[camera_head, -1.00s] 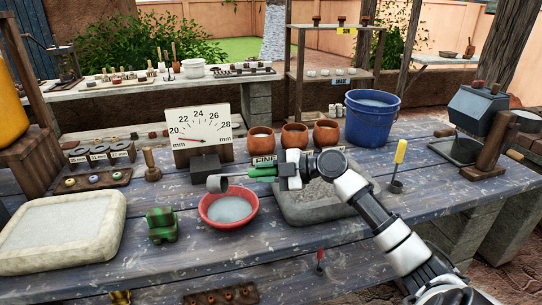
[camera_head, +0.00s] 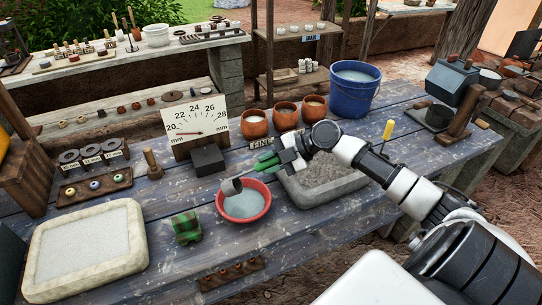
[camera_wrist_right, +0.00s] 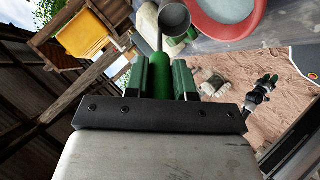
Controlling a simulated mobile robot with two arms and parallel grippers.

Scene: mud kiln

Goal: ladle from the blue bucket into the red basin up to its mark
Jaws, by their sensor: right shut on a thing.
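The blue bucket (camera_head: 354,88), filled with pale contents, stands at the back of the table. The red basin (camera_head: 265,210) sits near the table's middle with pale grey contents; I cannot make out its mark. My right gripper (camera_head: 274,160) is shut on the green handle of the ladle (camera_head: 231,187), above and right of the basin. The ladle's grey cup is tipped, at the basin's back-left rim. In the right wrist view the ladle's cup (camera_wrist_right: 174,18) shows beside the red basin (camera_wrist_right: 225,28), with the handle between the fingers (camera_wrist_right: 160,76).
A grey stone trough (camera_head: 328,192) stands right of the basin, under my right arm. A dial gauge (camera_head: 197,118) and clay pots (camera_head: 285,116) stand behind. A green block (camera_head: 187,227) and a pale slab-like tray (camera_head: 88,250) lie left.

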